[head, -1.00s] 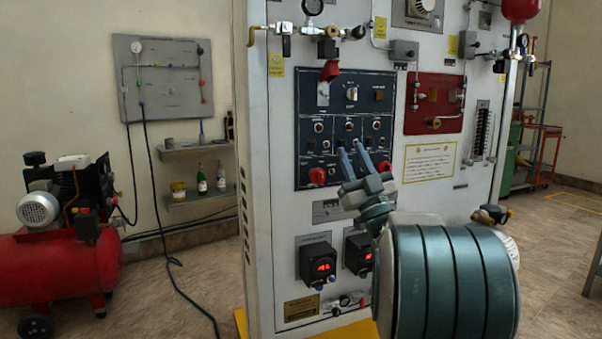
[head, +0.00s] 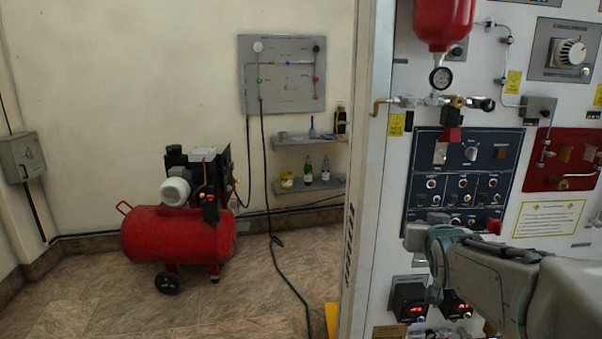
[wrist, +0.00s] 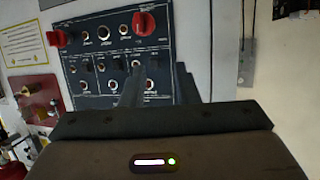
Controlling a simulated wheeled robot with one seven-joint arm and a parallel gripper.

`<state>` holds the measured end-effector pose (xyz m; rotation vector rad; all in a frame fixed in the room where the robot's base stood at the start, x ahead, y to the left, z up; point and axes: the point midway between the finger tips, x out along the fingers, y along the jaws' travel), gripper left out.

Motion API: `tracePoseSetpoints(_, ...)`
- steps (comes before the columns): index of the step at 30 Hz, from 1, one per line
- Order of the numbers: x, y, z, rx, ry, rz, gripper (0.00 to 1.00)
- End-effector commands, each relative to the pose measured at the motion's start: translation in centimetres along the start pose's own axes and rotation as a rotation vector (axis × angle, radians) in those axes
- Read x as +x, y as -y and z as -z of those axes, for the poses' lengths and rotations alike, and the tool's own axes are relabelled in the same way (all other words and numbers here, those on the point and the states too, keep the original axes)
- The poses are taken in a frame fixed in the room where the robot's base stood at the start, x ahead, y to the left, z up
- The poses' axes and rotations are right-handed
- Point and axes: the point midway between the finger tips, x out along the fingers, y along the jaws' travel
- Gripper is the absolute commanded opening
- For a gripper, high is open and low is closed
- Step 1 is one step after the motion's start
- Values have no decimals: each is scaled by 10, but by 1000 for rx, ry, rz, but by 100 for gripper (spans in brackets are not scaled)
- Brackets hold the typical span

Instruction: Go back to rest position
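My gripper (wrist: 156,72) shows in the wrist view with its two fingers apart and nothing between them. Its fingers point toward the dark blue control panel (wrist: 95,73) on the white console. How far the fingertips are from the panel is hard to tell. In the head view my folded arm stands at the lower right, in front of the console (head: 376,200) and below the blue panel (head: 425,155); the fingers are not clear there. My arm hides part of the console's lower front.
A red compressor (head: 180,235) stands on the floor at left. A grey wall board (head: 282,95) and shelves (head: 300,187) with bottles are behind it. A black hose (head: 275,240) runs along the floor. Open floor lies left of the console.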

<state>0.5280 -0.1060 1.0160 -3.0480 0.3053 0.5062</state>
Motion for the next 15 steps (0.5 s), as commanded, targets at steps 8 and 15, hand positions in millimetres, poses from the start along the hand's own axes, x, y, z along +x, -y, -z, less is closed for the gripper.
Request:
tracePoseSetpoints(8,-103,38,-30,-46,485,48,28)
tracePoseSetpoints(15,-197,56,-60,-111,842,103,28)
